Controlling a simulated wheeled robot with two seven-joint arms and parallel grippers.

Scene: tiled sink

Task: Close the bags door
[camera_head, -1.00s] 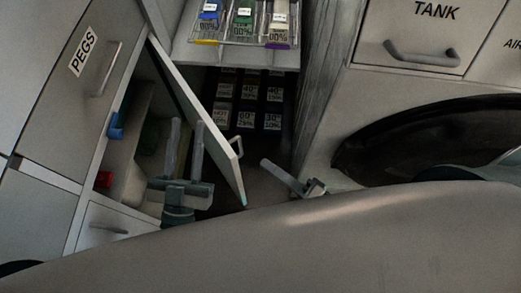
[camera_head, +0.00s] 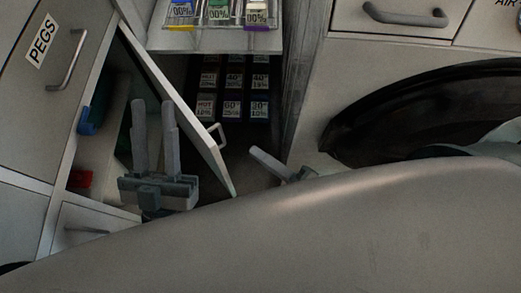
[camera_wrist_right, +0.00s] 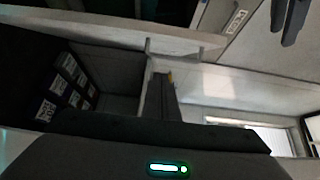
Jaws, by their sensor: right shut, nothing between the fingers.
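The bags door (camera_head: 183,112) is a pale panel standing open from the left cabinet, with a small handle (camera_head: 215,132) on its outer face. My left gripper (camera_head: 154,102) is open and empty, fingers pointing up the picture, on the inner side of the door before the cupboard opening. No contact with the door can be made out. My right gripper (camera_head: 255,152) is shut and empty, on the handle side of the door and apart from it. In the right wrist view the door (camera_wrist_right: 100,32) spans the top, my right fingers (camera_wrist_right: 162,80) are centred below it, and my left fingers (camera_wrist_right: 290,22) show at upper right.
The cupboard holds a blue item (camera_head: 92,118) and a red item (camera_head: 80,179). A round dark opening (camera_head: 400,115) is at right.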

